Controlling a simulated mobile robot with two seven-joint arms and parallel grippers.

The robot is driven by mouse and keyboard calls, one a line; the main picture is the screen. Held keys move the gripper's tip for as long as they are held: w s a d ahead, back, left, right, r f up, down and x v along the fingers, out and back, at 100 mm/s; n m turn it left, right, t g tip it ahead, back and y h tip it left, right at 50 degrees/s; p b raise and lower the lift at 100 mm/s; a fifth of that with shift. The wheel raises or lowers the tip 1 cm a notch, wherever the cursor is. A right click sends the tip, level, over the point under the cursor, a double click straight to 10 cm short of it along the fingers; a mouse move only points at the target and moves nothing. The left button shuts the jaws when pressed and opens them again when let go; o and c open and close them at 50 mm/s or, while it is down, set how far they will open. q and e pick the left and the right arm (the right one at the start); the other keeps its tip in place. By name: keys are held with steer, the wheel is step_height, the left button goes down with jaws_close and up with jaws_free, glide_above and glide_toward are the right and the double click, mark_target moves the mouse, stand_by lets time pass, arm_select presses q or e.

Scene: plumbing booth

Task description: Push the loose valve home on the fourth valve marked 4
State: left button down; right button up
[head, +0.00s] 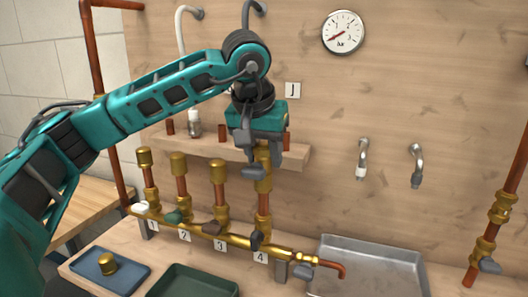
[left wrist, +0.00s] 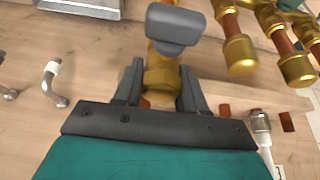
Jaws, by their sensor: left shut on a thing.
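My left gripper (head: 262,158) points down over the fourth riser and is shut on a brass valve (head: 265,183) with a grey lever (head: 254,173). In the left wrist view the fingers (left wrist: 160,90) stand on both sides of the brass body (left wrist: 160,72), and the grey lever (left wrist: 175,28) sticks out beyond them. The valve is in line with the copper pipe (head: 263,204) above the label 4 (head: 261,257). I cannot tell how far it sits on the pipe end. The gripper hides its top. My right gripper is not in view.
Three brass-capped risers (head: 219,172) stand close to the left on the brass manifold (head: 200,226). A wooden shelf (head: 300,156) is behind the gripper. A metal basin (head: 400,265), a green tray (head: 170,285) and a blue tray (head: 85,262) with a brass cap (head: 108,263) are in front.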

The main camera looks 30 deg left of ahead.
mark_target(263, 144)
arm_select(q)
steer(key=c, duration=0.6)
jaws_free()
steer(key=shift+f, duration=0.15)
steer(key=shift+o, duration=0.2)
steer(key=v, duration=0.3)
steer(key=shift+r, duration=0.35)
steer(key=p+v, duration=0.2)
steer(key=v, duration=0.7)
steer(key=shift+s, duration=0.15)
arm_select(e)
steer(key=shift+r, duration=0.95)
arm_select(q)
steer(key=shift+d+r, duration=0.1)
